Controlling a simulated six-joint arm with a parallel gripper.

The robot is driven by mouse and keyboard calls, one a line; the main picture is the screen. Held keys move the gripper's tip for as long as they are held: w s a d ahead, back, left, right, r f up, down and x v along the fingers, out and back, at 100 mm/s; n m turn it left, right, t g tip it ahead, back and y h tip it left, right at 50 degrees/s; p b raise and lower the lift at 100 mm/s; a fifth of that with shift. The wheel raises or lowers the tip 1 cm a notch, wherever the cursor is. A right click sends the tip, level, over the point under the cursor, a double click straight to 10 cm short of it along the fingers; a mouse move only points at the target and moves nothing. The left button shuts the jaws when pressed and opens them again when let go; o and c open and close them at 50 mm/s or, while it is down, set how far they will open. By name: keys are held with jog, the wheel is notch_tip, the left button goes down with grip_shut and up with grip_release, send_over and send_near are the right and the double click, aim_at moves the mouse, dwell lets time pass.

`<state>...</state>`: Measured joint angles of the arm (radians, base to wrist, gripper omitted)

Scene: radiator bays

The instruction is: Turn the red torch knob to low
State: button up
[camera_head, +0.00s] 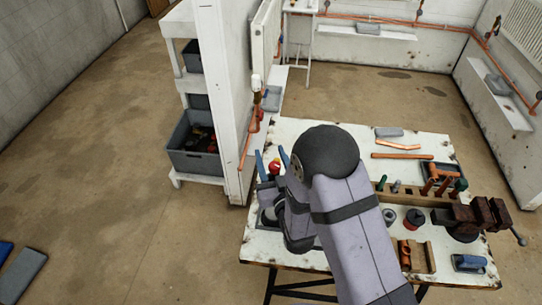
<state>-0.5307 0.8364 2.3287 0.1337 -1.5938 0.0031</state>
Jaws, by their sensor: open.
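A small red knob-like part (275,167) shows at the left end of the white workbench. I take it for the torch knob; its setting is too small to read, and the torch body is mostly hidden by my arm. My gripper (272,160) is open, with two blue fingers pointing away from me, one on each side of the red part in this view. I cannot tell whether the fingers touch it. The gripper's base is partly hidden behind my wrist.
The worn white workbench (310,129) holds copper pipes (397,145), a rusty vise (478,215), a wooden rack and small tools, mostly right of my arm. A white partition (217,100) stands close on the left, with shelved grey bins (196,160) behind. Open floor lies further left.

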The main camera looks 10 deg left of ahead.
jog(key=c, duration=1)
jog(key=shift+m+h+b, duration=0.3)
jog(key=shift+h+b, duration=0.1)
jog(key=shift+c, duration=0.3)
jog(key=shift+d+m+t+h+b, duration=0.2)
jog(key=shift+m+t+h+b, duration=0.15)
jog(key=shift+h, duration=0.25)
jog(key=o, duration=1.1)
jog(key=shift+c, duration=0.2)
jog(key=shift+s+d, duration=0.1)
